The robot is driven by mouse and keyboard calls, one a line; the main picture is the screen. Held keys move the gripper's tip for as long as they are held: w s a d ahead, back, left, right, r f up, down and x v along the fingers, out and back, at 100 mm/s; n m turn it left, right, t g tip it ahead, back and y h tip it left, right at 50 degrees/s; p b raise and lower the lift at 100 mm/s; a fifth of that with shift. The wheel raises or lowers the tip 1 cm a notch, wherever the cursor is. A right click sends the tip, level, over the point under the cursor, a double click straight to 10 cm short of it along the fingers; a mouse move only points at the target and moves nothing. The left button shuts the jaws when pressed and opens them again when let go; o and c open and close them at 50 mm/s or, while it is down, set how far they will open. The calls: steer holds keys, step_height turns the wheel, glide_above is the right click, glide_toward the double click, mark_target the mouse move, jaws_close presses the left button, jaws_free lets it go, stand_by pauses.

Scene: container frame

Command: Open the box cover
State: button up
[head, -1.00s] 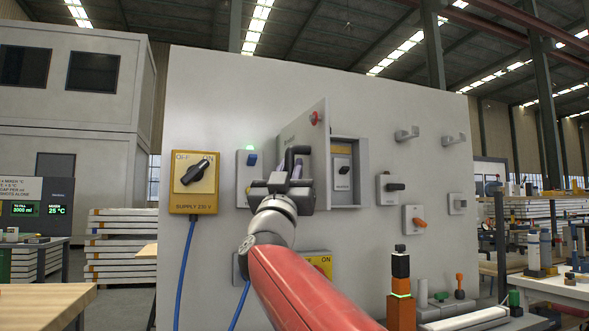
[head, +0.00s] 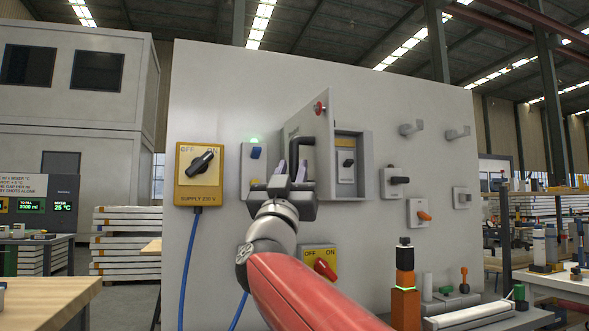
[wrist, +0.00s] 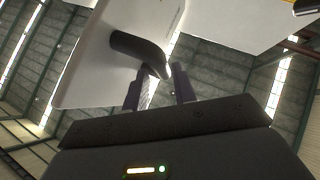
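The grey box (head: 368,160) is mounted on the white wall panel, and a switch shows inside it. Its cover (head: 322,125) stands swung out from the box toward the left. The cover also shows in the wrist view (wrist: 85,60). A dark handle (head: 308,141) is on the cover's outer face, and the wrist view shows its bent end (wrist: 138,48). My gripper (head: 291,167) is just below the handle. In the wrist view its two fingers (wrist: 158,82) are apart, with a gap between them; the handle's end lies beyond or close to the tips. Contact cannot be told.
A yellow supply switch (head: 198,174) with a blue cable is left of the box. A red-knobbed switch (head: 322,265) is below my gripper. Hooks (head: 411,128) and small switches (head: 418,212) are to the right. A stacked block tower (head: 405,285) stands at lower right.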

steer(key=b+v, duration=0.1)
steer(key=v, duration=0.3)
stand_by(0.4)
steer(key=shift+d+f+n+y, duration=0.1)
steer(key=shift+f+n+y, duration=0.2)
steer(key=shift+n+y, duration=0.45)
steer(key=s+d+f+n+g+y, duration=0.2)
steer(key=f+g+y, duration=0.15)
steer(key=f, duration=0.55)
steer(key=s+d+f+n+g+y, duration=0.2)
steer(key=s+f+g+y, duration=0.15)
steer(key=f, duration=0.55)
steer(key=s+d+f+n+g+y, duration=0.1)
steer(key=s+f+n+g+y, duration=0.2)
steer(key=f, duration=0.6)
steer(key=s+d+f+m+g+h, duration=0.2)
steer(key=s+d+f+g, duration=0.2)
steer(key=s+f, duration=0.5)
steer(key=s+d+f+m+g+h, duration=0.1)
steer(key=s+d+f+m+g, duration=0.2)
steer(key=f, duration=1.1)
steer(key=s+d+g, duration=0.1)
steer(key=s+g, duration=0.2)
steer(key=s, duration=0.3)
steer(key=shift+d+h, duration=0.3)
steer(key=shift+h, duration=0.05)
